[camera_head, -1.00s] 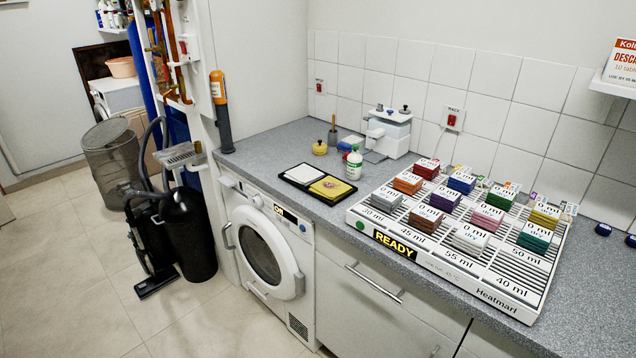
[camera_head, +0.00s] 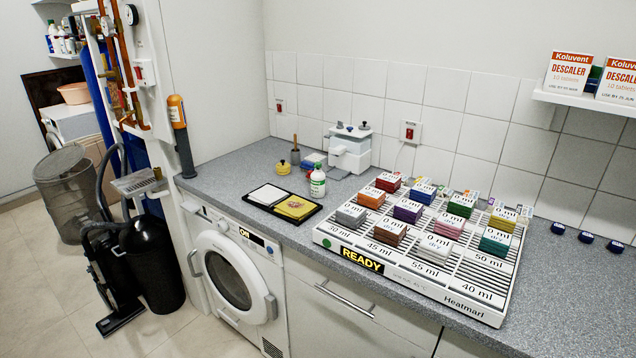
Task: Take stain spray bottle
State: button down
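No bottle here can be read as stain spray. A small white bottle with a green label (camera_head: 317,183) stands upright on the grey counter (camera_head: 228,160), just behind the black tray. Several bottles (camera_head: 62,40) stand on a wall shelf at the far upper left; they are too small to identify. An orange-topped dark cylinder (camera_head: 177,112) is upright against the white post. My gripper is not in view.
A white rack marked READY (camera_head: 478,308) with several coloured blocks covers the counter's middle. A black tray (camera_head: 268,212) holds a white and a yellow pad. Descaler boxes (camera_head: 568,73) stand on a right-hand shelf.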

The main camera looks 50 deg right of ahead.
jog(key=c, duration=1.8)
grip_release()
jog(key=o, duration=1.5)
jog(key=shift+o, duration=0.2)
